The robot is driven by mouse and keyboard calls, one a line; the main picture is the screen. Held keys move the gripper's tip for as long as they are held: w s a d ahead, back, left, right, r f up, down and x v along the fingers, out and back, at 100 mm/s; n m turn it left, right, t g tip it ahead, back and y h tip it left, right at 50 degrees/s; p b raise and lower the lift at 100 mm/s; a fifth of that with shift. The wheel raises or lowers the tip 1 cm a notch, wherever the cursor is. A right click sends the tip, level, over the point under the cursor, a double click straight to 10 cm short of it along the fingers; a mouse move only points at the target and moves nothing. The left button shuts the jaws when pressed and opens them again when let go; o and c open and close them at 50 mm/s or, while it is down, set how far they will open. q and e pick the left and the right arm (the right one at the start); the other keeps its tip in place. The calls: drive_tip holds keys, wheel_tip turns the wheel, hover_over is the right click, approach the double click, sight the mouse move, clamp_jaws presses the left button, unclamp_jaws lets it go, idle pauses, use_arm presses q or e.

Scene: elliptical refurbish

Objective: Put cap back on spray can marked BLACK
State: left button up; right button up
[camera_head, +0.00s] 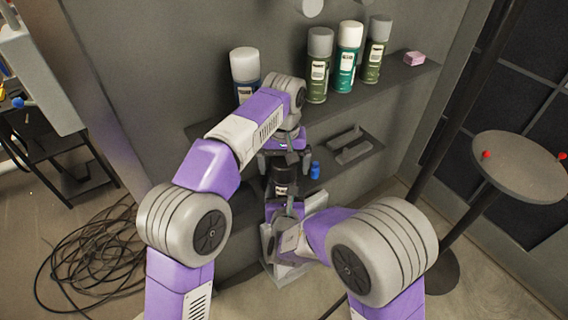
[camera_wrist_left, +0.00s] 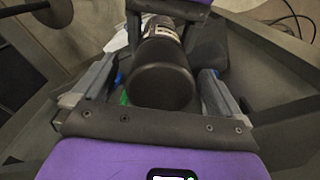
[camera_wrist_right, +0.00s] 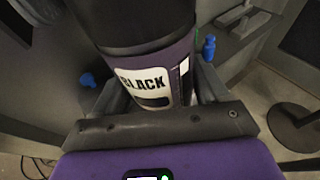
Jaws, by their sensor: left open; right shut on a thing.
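The spray can marked BLACK (camera_wrist_right: 148,84) stands roughly upright between the fingers of my right gripper (camera_wrist_right: 152,98), which is shut on its body. A dark cap (camera_wrist_right: 125,20) shows on top of the can, and it appears to sit on it; the seam is not clear enough to tell how firmly. In the head view, the can (camera_head: 283,188) is partly hidden by my arms. My left gripper (camera_head: 284,163) is open above and around the dark cap. In the left wrist view, the cap's round top (camera_wrist_left: 162,86) lies between the spread fingers, with gaps at both sides.
Several spray cans, including a green one (camera_head: 319,66) and a teal one (camera_head: 347,58), stand on the wall shelf (camera_head: 400,82) with a pink block (camera_head: 414,58). A lower shelf (camera_head: 352,150) is close by. A round stool (camera_head: 520,165) stands right; cables (camera_head: 95,258) lie left.

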idle(0.3)
use_arm(q)
drive_tip(key=shift+r, duration=3.5)
